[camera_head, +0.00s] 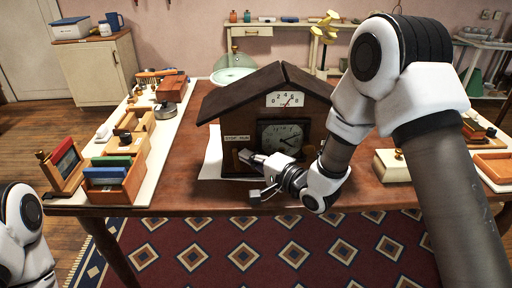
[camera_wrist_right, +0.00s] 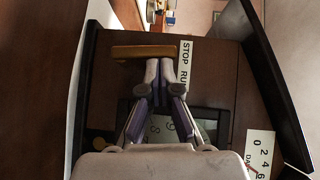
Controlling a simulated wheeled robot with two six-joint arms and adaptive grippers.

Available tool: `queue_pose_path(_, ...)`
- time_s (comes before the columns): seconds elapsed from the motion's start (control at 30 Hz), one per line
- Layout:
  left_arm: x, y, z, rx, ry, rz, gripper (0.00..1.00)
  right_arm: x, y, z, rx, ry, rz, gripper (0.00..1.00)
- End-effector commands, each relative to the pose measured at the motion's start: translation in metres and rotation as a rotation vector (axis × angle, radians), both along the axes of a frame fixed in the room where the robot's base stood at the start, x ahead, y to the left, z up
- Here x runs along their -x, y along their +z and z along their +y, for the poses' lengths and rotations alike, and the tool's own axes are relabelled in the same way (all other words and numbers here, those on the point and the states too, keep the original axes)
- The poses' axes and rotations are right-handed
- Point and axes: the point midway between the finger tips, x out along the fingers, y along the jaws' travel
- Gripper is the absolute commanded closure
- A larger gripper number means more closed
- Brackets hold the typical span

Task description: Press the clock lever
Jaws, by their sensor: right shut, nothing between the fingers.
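The house-shaped wooden clock (camera_head: 222,103) stands on the table with its dial (camera_head: 282,136) facing me. A STOP RUN label (camera_head: 237,138) is on its front at the left, and it also shows in the wrist view (camera_wrist_right: 185,66). In the wrist view a brass-coloured lever bar (camera_wrist_right: 140,51) sits beside this label. My right gripper (camera_head: 246,157) is at the clock's lower left front. In the wrist view its closed, empty fingertips (camera_wrist_right: 160,70) are right at the lever's end; I cannot tell whether they touch it. My left gripper is out of view.
A box of coloured cards (camera_head: 112,178) and other small items line the pale strip at the left. A cream box (camera_head: 391,165) stands right of the clock. The table front (camera_head: 180,195) is clear.

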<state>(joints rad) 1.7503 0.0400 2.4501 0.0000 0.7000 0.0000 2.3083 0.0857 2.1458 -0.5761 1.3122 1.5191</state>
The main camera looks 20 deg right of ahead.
Motion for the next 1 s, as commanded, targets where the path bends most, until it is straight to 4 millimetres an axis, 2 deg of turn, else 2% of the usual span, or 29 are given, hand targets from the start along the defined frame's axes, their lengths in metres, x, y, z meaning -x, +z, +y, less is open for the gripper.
queue_pose_path(0.03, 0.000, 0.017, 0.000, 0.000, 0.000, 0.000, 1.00, 0.000, 0.010, 0.003, 0.033, 0.003, 0.009, 1.00)
queue_pose_path(0.33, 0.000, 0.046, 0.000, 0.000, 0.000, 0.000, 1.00, -0.003, 0.009, 0.011, 0.202, 0.002, 0.059, 1.00)
queue_pose_path(0.57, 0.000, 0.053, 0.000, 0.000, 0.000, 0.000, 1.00, -0.004, 0.006, 0.013, 0.254, 0.001, 0.073, 1.00)
queue_pose_path(1.0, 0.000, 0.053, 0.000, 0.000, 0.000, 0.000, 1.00, -0.004, 0.005, 0.014, 0.260, 0.001, 0.076, 1.00)
